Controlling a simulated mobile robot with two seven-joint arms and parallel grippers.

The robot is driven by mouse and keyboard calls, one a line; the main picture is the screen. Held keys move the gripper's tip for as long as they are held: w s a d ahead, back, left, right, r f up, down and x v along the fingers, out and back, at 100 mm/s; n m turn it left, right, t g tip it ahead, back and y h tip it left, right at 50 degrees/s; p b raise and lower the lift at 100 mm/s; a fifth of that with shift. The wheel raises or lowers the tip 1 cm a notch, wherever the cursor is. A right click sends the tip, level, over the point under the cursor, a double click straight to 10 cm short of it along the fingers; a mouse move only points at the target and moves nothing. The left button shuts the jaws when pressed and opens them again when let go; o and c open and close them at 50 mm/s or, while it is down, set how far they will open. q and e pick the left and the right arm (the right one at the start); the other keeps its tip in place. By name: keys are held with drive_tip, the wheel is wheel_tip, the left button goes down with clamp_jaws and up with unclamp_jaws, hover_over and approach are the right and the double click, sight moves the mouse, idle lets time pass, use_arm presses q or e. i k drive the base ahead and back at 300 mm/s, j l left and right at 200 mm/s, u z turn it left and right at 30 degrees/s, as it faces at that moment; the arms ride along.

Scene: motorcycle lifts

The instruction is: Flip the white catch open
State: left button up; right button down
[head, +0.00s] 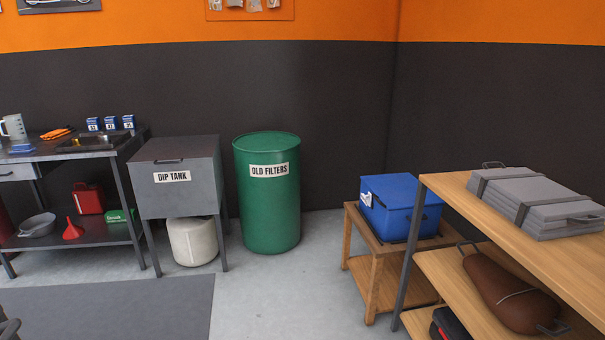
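A blue box (406,211) with a lid stands on a small wooden stand, right of the middle in the head view. A small white catch (367,199) shows on the box's left side, just below the lid edge. It is too small to tell whether it is open or shut. The lid looks closed. Neither of my grippers can be made out in this view.
The wooden stand (374,270) is close beside a wooden shelf unit (455,195) holding a grey case (545,200) and a brown bag (510,290). A green drum (268,215) and a grey dip tank (180,190) stand left. The floor in front is clear.

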sight(369, 200)
drive_tip(key=i, duration=3.5)
drive_tip(key=i+z, duration=0.1)
drive_tip(key=z, duration=0.45)
